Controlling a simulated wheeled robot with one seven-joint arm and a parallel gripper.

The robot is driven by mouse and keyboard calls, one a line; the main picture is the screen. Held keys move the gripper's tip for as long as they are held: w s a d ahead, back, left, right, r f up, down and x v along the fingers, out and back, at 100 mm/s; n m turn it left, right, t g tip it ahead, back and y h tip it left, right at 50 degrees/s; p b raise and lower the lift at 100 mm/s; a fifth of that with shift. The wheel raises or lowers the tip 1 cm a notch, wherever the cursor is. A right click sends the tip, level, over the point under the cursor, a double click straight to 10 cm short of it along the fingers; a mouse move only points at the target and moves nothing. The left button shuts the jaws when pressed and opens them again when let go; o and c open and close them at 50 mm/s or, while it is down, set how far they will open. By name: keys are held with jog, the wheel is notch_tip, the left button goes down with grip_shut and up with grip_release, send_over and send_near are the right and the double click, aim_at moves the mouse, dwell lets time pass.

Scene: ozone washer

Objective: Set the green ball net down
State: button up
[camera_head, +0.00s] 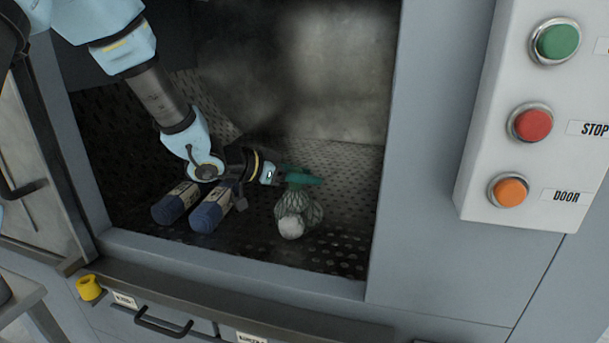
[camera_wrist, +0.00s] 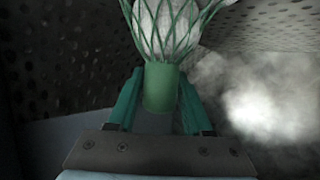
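The green ball net (camera_head: 298,207) is a green mesh bag with pale balls in it, inside the washer chamber. In the wrist view its mesh (camera_wrist: 165,28) fans out from a green neck (camera_wrist: 162,88). My gripper (camera_head: 300,176) reaches in from the left, above the net. In the wrist view the green fingers of my gripper (camera_wrist: 161,85) lie on both sides of the neck, their tips against it. The net hangs below the fingers, low over the perforated floor (camera_head: 345,215); I cannot tell whether it touches the floor.
Two dark blue bottles or rolls with pale labels (camera_head: 172,207) (camera_head: 210,213) lie on the chamber floor left of the net. The chamber's front sill (camera_head: 230,270) runs below. A button panel (camera_head: 530,130) stands on the right. Pale vapour (camera_wrist: 268,103) drifts inside.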

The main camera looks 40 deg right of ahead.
jog(key=shift+o, duration=1.1)
jog(key=shift+r, duration=0.15)
jog(key=b+v, duration=0.2)
jog(key=v, duration=1)
jog(key=w+a+f+n+t+y, duration=0.25)
jog(key=w+a+n+t, duration=0.4)
jog(key=w, duration=0.55)
jog(key=w+a+f+n+t+y, duration=0.1)
jog(key=w+a+n+t+y, duration=0.15)
jog(key=a, duration=0.55)
jog(key=w+a+f+n+t+y, duration=0.1)
jog(key=w+a+f+n+y, duration=0.15)
jog(key=a, duration=0.55)
jog(key=s+a+f+n+g+y, duration=0.25)
jog(key=s+a+n+y, duration=0.2)
jog(key=a, duration=0.75)
jog(key=s+a+f+n+g+y, duration=0.1)
jog(key=s+a+n+g, duration=0.2)
jog(key=s, duration=0.6)
jog(key=shift+a+f, duration=0.3)
jog(key=shift+a, duration=0.75)
